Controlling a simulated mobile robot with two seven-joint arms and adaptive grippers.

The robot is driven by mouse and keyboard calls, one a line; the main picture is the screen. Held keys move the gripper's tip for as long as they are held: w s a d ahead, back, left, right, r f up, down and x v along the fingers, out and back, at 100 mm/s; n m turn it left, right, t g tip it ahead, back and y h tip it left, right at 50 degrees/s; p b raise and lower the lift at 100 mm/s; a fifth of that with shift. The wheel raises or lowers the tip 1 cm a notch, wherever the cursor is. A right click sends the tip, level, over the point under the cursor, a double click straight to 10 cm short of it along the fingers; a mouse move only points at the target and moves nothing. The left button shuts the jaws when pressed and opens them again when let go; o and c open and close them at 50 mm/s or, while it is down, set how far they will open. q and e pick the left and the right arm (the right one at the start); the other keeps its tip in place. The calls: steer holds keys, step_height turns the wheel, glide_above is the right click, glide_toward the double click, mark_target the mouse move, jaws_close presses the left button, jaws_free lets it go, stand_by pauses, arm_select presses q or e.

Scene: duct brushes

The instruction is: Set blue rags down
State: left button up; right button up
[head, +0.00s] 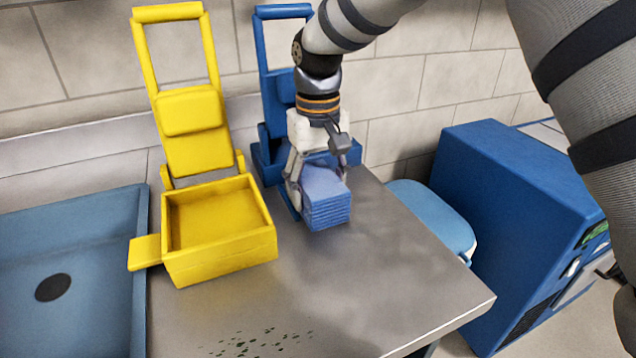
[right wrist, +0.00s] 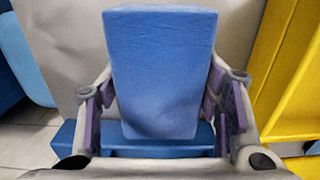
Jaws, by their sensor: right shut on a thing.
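The blue rags (head: 326,203) are a neat folded stack over the steel counter, in front of the blue holder (head: 272,110). My right gripper (head: 318,180) reaches down from above and is shut on the stack, one finger on each side. In the right wrist view the rags (right wrist: 160,75) fill the space between the fingers (right wrist: 163,115). The stack's underside is close to the counter; I cannot tell whether it touches. My left gripper is not in view.
A yellow holder with an open, empty tray (head: 220,257) stands left of the rags. A blue sink (head: 75,225) lies further left. The steel counter (head: 400,275) is clear at front right. A blue cabinet (head: 510,200) and light-blue lidded bin (head: 430,212) stand beyond its right edge.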

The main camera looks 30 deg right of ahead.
mark_target(318, 178)
steer(key=o, duration=1.3)
steer(key=shift+o, duration=0.2)
step_height(318, 178, up, 12)
steer(key=shift+r, duration=0.15)
